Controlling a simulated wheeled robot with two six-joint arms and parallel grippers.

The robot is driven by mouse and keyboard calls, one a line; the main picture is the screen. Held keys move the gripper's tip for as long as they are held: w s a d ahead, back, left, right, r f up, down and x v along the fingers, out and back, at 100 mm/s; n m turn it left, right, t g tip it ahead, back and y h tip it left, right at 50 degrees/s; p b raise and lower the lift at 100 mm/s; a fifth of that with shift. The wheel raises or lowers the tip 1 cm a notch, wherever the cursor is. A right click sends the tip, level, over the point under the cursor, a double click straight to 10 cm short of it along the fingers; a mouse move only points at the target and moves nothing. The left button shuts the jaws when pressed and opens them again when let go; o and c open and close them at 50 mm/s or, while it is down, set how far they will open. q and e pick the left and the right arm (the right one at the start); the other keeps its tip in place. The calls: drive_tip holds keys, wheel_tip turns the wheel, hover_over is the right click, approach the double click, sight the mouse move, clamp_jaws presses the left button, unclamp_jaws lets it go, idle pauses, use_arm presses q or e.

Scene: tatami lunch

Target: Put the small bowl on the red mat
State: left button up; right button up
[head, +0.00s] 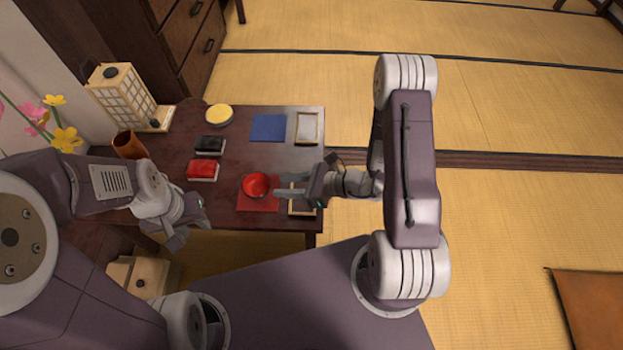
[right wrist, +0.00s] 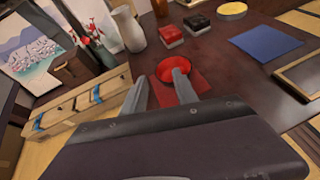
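The small red bowl (head: 256,186) stands upright on the red mat (head: 258,207), toward the mat's back part. In the right wrist view the bowl (right wrist: 173,68) and the red mat (right wrist: 190,92) lie just beyond my fingertips. My right gripper (head: 278,185) is open, with its fingers just right of the bowl. In the right wrist view its two fingers (right wrist: 158,76) are spread apart, and one tip overlaps the bowl's near edge; I cannot tell if it touches. My left gripper (head: 190,222) hangs over the table's left front; its fingers are unclear.
A red box (head: 202,171), a black box (head: 210,145), a yellow round thing (head: 219,115) and a blue mat (head: 268,127) lie on the dark table (head: 245,155). A framed tray (head: 307,128) lies at the back right; another lies partly under my right gripper. A lantern (head: 122,92) stands at left.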

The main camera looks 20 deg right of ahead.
drive_tip(key=s+d+r+n+g+h, duration=0.1)
drive_tip(key=s+r+n+g+h, duration=0.1)
drive_tip(key=s+n+g, duration=0.45)
drive_tip(key=s+d+r+n+g+h, duration=0.1)
drive_tip(key=s+r+n+g+h, duration=0.15)
drive_tip(key=s+n, duration=0.6)
drive_tip(key=w+d+r+n+t+h, duration=0.2)
drive_tip(key=w+d+n+t+h, duration=0.1)
drive_tip(key=w+d+n+h, duration=0.4)
drive_tip(key=d+n, duration=0.2)
drive_tip(key=d, duration=0.1)
drive_tip(key=shift+d+n+t, duration=0.25)
drive_tip(key=shift+n+t, duration=0.05)
drive_tip(key=shift+t, duration=0.1)
drive_tip(key=shift+r, duration=0.15)
wheel_tip(320, 180, up, 28)
drive_tip(key=p, duration=2.8)
drive_tip(key=shift+s, duration=0.2)
